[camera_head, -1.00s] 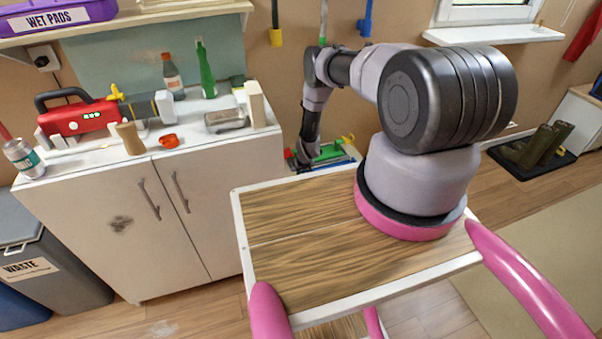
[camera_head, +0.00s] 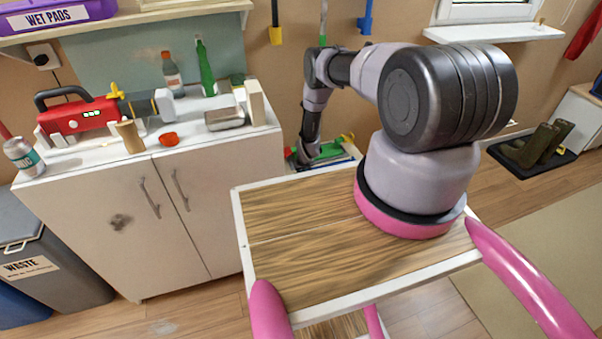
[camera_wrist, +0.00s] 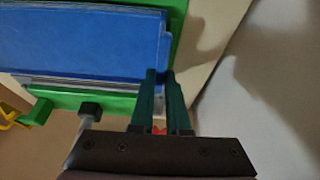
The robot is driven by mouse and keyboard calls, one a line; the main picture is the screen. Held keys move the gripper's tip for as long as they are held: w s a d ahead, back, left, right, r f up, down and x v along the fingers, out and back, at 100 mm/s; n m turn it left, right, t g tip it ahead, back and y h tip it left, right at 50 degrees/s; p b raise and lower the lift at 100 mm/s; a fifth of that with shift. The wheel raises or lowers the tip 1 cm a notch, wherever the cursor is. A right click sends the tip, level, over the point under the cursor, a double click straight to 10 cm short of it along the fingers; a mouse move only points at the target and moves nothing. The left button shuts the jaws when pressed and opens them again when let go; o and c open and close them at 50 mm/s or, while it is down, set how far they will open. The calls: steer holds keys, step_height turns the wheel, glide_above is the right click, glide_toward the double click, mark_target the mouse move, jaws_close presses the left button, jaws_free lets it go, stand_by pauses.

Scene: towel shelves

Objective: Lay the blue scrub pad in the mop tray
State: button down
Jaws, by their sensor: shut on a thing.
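My gripper (camera_wrist: 160,76) shows in the wrist view with its two dark green fingers close together. A narrow strip of blue, which I take for the edge of the blue scrub pad (camera_wrist: 161,88), shows between the fingertips; most of it is hidden. A broad flat blue surface with a paler rim, probably the mop tray (camera_wrist: 75,42), lies just beyond and left of the fingertips. It is set in a green frame. In the head view, my gripper (camera_head: 308,156) is small and dark, low at the green and blue mop unit (camera_head: 336,150) against the wall.
A white cabinet (camera_head: 150,215) stands left of the mop unit, with a red toolbox (camera_head: 78,115), bottles and a metal tin (camera_head: 225,118) on top. My wood-topped base fills the foreground. Boots (camera_head: 540,145) stand on a dark mat at right.

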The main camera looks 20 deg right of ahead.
steer(key=shift+f, duration=0.45)
stand_by(0.5)
steer(key=c, duration=0.8)
jaws_free()
